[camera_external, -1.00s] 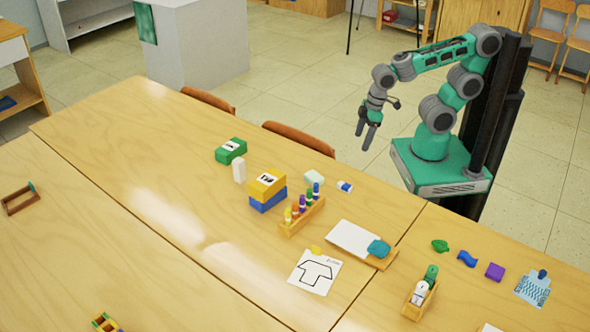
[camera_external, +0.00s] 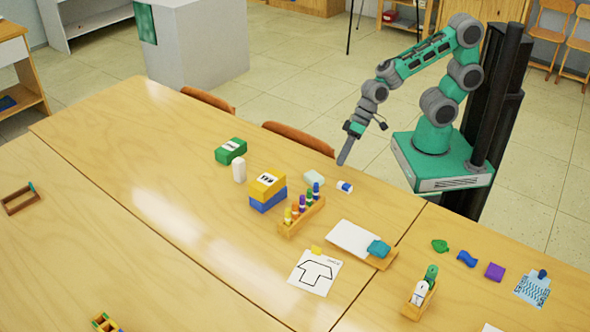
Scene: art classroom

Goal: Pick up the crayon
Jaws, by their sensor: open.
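Several upright coloured sticks, which look like crayons or markers (camera_external: 309,197), stand in a light wooden rack (camera_external: 303,219) on the table. I cannot tell for certain which thing is the crayon. My gripper (camera_external: 343,160) is open and empty, pointing down near the table's far edge. It is above and behind a small white and blue block (camera_external: 345,187), apart from it, and farther back than the rack. Its fingers overlap in this view.
Left of the rack are stacked yellow (camera_external: 267,185) and blue boxes, a white bottle-like piece (camera_external: 239,170) and a green box (camera_external: 231,150). A white pad on a board (camera_external: 352,239) lies to the right. The table's left part is largely clear.

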